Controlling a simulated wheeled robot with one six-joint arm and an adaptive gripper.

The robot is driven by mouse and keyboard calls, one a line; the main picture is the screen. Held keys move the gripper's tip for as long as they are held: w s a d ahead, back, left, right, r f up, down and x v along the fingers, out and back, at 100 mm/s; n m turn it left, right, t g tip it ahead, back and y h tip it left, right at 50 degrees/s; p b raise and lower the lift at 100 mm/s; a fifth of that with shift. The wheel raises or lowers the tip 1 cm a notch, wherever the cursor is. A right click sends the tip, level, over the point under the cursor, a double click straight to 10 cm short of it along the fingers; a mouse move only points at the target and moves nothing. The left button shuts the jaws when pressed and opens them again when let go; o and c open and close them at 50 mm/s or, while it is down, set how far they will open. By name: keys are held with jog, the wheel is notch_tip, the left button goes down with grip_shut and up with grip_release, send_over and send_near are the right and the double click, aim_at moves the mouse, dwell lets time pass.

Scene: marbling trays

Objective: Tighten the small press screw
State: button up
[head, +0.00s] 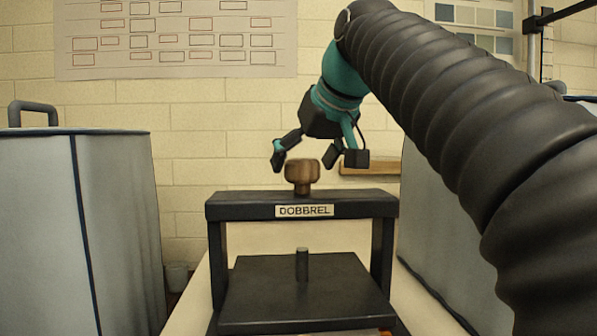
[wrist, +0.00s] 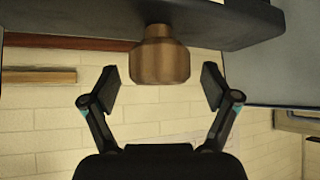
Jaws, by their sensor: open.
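The small press (head: 384,207) is a black frame with a crossbar labelled "DOBBREL". Its screw has a brown wooden knob (head: 302,171) standing upright on top of the crossbar. Below the crossbar, the screw's dark lower end (head: 302,264) shows above the black plate (head: 305,292). My gripper (head: 318,158) is open above the knob, with one finger to each side in the head view. In the wrist view the knob (wrist: 160,62) lies centred ahead of the open fingers (wrist: 162,90). A gap shows on both sides, and neither finger appears to touch it.
A large grey-blue bin (head: 75,230) with a black handle stands at the left. Another grey surface (head: 440,250) is at the right, partly behind my arm. A wooden ledge (head: 370,168) is on the brick wall behind. The press stands on a pale tabletop (head: 195,305).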

jog(key=shift+w+a+f, duration=0.2)
jog(key=shift+w+f, duration=0.25)
jog(key=shift+f, duration=0.05)
jog(key=c, duration=1.2)
jog(key=shift+m, duration=0.3)
jog(key=m+h+p, duration=0.2)
jog(key=m+h, duration=0.1)
jog(key=shift+a+r+t, duration=0.1)
jog(key=shift+t, duration=0.2)
jog(key=shift+m+h+p, duration=0.9)
jog(key=shift+m+h, duration=0.2)
jog(key=shift+m, duration=0.5)
